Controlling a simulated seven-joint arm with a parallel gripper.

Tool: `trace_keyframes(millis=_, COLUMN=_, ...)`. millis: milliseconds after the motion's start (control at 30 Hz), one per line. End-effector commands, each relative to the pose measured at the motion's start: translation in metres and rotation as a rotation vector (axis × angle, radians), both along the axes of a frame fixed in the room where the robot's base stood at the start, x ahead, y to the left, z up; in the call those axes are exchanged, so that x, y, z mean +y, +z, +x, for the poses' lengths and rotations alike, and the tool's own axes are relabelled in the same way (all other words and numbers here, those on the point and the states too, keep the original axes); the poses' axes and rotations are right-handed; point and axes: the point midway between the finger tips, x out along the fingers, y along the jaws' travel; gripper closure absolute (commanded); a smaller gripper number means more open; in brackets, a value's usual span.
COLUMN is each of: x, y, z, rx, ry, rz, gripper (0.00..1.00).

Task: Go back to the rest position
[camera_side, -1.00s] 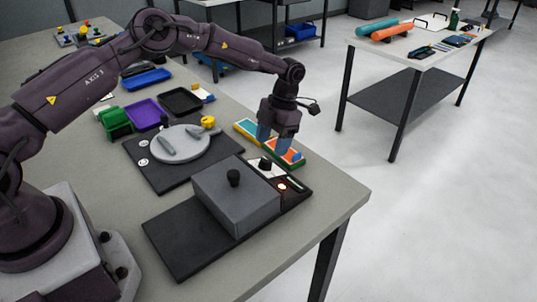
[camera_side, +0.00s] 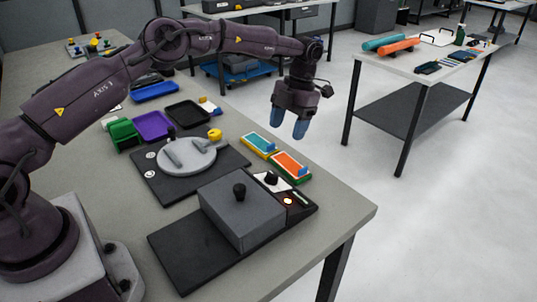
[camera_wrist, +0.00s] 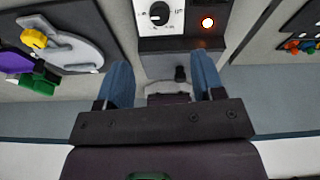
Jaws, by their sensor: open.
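My gripper (camera_side: 288,126) is open and empty, with two blue fingers apart. In the side view it hangs in the air past the table's right edge, above the two small trays. In the wrist view my gripper (camera_wrist: 163,85) shows its blue fingers with nothing held between them. An orange tray with a green rim (camera_side: 290,166) and a teal tray with a yellow rim (camera_side: 258,144) lie on the table below, each with a blue block on it.
A grey box with a black knob (camera_side: 238,220) stands at the front, beside a dial panel (camera_wrist: 160,14) with a lit orange lamp. A round grey plate (camera_side: 186,157) sits on a black base. Purple (camera_side: 151,126) and black (camera_side: 187,114) trays lie behind. The air around my gripper is clear.

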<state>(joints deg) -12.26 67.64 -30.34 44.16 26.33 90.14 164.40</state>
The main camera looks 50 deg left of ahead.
Motion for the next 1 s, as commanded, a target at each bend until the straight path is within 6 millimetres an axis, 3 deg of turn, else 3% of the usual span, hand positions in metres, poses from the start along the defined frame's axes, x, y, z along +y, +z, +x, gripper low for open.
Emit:
trace_keyframes(millis=200, x=-0.019, y=-0.022, z=-0.011, rx=0.011, ry=0.494, rz=0.115, gripper=0.38)
trace_keyframes(millis=333, x=-0.030, y=-0.009, z=-0.027, rx=-0.008, ry=0.829, rz=0.219, gripper=0.38)
trace_keyframes(millis=567, x=-0.040, y=0.045, z=-0.070, rx=-0.105, ry=1.465, rz=0.372, gripper=0.38)
trace_keyframes(millis=800, x=-0.033, y=0.107, z=-0.138, rx=-0.205, ry=2.142, rz=0.401, gripper=0.38)
trace_keyframes(millis=1000, x=-0.023, y=0.143, z=-0.204, rx=-0.215, ry=2.618, rz=0.299, gripper=0.38)
